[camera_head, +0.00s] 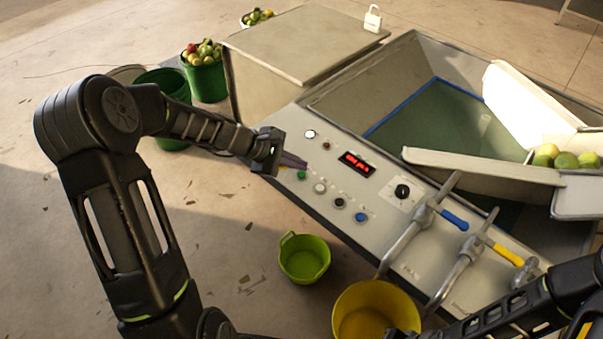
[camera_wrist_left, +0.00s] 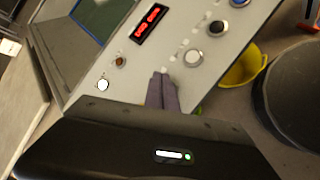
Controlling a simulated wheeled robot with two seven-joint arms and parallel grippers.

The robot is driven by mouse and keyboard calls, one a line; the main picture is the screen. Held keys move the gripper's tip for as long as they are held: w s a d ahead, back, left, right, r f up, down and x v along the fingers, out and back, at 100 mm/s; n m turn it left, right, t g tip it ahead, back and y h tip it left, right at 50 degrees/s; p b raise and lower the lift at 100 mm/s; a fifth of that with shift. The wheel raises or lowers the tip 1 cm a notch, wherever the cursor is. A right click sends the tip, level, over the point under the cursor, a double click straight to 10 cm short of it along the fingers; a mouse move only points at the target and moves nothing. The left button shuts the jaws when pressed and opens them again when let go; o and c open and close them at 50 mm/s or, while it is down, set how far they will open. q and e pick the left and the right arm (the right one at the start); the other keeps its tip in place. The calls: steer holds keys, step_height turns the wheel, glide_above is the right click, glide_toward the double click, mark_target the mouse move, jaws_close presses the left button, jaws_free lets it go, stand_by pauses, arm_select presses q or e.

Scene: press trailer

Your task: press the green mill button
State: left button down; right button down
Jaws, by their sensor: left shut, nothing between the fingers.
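The green mill button (camera_head: 301,175) is on the sloped grey control panel (camera_head: 430,262), at the left end of a row with white, black and blue buttons. My left gripper (camera_head: 296,161) is shut and empty, its fingertips over the panel just above the green button in the head view. Whether they touch the panel is unclear. In the left wrist view the shut fingers (camera_wrist_left: 162,82) point at the panel, beside the white button (camera_wrist_left: 193,58), and the green button is hidden behind them. My right gripper (camera_head: 397,332) is only partly visible at the bottom edge, over the yellow bucket.
A red display (camera_head: 356,164), a black knob (camera_head: 402,191) and valves with blue (camera_head: 454,220) and yellow (camera_head: 508,255) handles are on the panel. A lime-green bucket (camera_head: 304,259) and a yellow bucket (camera_head: 372,307) stand in front. The basin (camera_head: 345,88) lies behind.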

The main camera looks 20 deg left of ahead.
mark_target(298, 175)
arm_select(q)
steer(key=shift+f, duration=0.1)
stand_by(0.6)
steer(key=shift+f+b, duration=0.35)
steer(key=shift+b, duration=0.15)
steer(key=shift+f+b, duration=0.35)
steer(key=shift+b, duration=0.05)
stand_by(0.4)
stand_by(0.3)
steer(key=shift+r+p, duration=0.6)
steer(key=shift+r, duration=0.2)
steer(key=shift+r+p, duration=1.95)
steer(key=shift+r, duration=0.6)
steer(key=shift+f, duration=0.1)
